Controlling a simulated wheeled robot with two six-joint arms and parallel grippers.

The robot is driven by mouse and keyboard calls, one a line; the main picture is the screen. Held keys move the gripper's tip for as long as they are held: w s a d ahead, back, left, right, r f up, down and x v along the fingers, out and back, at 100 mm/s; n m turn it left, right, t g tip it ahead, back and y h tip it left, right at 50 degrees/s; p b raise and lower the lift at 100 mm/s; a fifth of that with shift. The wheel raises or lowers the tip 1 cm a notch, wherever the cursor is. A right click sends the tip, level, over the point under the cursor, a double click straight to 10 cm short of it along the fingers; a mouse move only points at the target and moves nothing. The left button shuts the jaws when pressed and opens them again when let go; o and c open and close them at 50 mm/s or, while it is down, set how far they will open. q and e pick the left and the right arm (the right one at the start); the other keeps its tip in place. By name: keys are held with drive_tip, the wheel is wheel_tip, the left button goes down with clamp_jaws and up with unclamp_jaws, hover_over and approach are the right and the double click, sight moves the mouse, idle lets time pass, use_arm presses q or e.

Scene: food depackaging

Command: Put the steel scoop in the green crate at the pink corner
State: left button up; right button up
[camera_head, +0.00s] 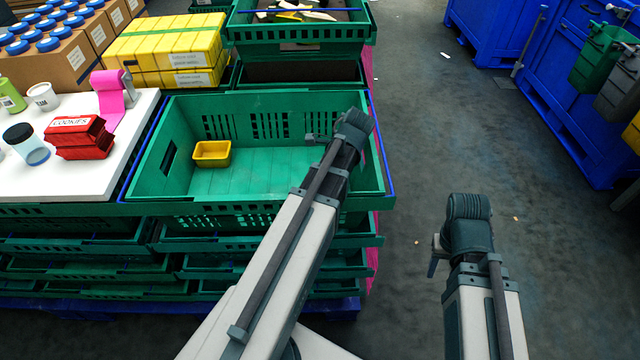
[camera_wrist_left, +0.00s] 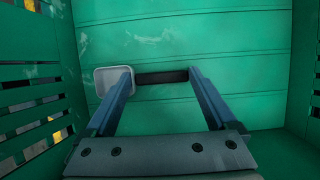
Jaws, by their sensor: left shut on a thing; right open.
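The green crate (camera_head: 250,190) is open-topped, on top of a stack, with pink (camera_head: 372,230) showing along its right side. My left arm reaches over its right part; its fingers are hidden in the head view. In the left wrist view, my left gripper (camera_wrist_left: 160,80) is shut on the dark handle of the steel scoop (camera_wrist_left: 113,78). The scoop's pale grey pan sticks out to the left of the fingers, over the green crate floor (camera_wrist_left: 190,45). I cannot tell whether it touches the floor. My right gripper (camera_head: 436,257) is open and empty, right of the stack.
A small yellow tub (camera_head: 212,153) stands in the crate's left part. A white table (camera_head: 50,180) at left holds red boxes (camera_head: 80,137), jars and a pink strip (camera_head: 110,98). Another green crate (camera_head: 300,32) is behind.

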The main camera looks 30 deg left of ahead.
use_arm(q)
drive_tip(key=o, duration=1.2)
drive_tip(key=shift+r, duration=0.1)
drive_tip(key=shift+p+v, duration=5.75)
drive_tip(key=shift+v, duration=0.25)
drive_tip(key=shift+w, duration=0.1)
